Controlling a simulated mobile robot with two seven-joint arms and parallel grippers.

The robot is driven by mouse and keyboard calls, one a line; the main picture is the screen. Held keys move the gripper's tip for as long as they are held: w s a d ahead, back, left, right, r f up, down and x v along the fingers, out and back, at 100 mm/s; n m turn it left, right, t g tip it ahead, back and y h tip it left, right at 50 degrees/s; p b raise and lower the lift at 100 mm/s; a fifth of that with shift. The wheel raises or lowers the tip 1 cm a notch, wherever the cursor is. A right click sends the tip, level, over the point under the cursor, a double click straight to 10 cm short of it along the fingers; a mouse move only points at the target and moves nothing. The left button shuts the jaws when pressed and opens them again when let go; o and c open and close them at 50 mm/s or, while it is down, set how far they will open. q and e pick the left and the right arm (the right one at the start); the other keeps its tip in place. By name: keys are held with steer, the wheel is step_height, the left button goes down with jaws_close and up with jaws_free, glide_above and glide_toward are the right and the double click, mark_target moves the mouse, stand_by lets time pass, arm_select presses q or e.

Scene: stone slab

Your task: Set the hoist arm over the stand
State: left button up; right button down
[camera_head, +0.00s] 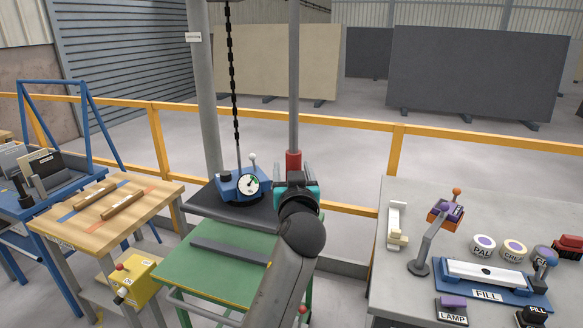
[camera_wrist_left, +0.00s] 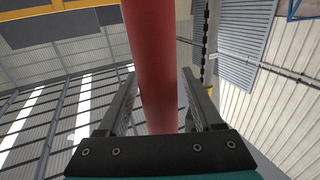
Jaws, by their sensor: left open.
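A grey vertical rod (camera_head: 294,75) with a red grip (camera_head: 293,162) at its lower end hangs in front of my left gripper (camera_head: 293,174). In the left wrist view the red grip (camera_wrist_left: 155,65) runs between the two open fingers of my left gripper (camera_wrist_left: 162,105), which are not closed on it. A blue lifter (camera_head: 240,188) with a round gauge hangs on a black chain (camera_head: 234,95), over or on a dark plate (camera_head: 235,213); contact is unclear. A green stand (camera_head: 200,282) with a dark bar (camera_head: 230,251) is in front. My right gripper is not in view.
A wooden-topped table (camera_head: 85,222) with two rods and a yellow box (camera_head: 137,278) stand left. A grey bench (camera_head: 400,285) with a lamp, labelled pucks and a FILL tray is at right. A yellow rail (camera_head: 350,128) crosses behind; a grey column (camera_head: 205,90) stands beside the chain.

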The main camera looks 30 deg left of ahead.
arm_select(q)
steer(key=shift+d, duration=0.1)
jaws_close()
stand_by(0.4)
stand_by(0.9)
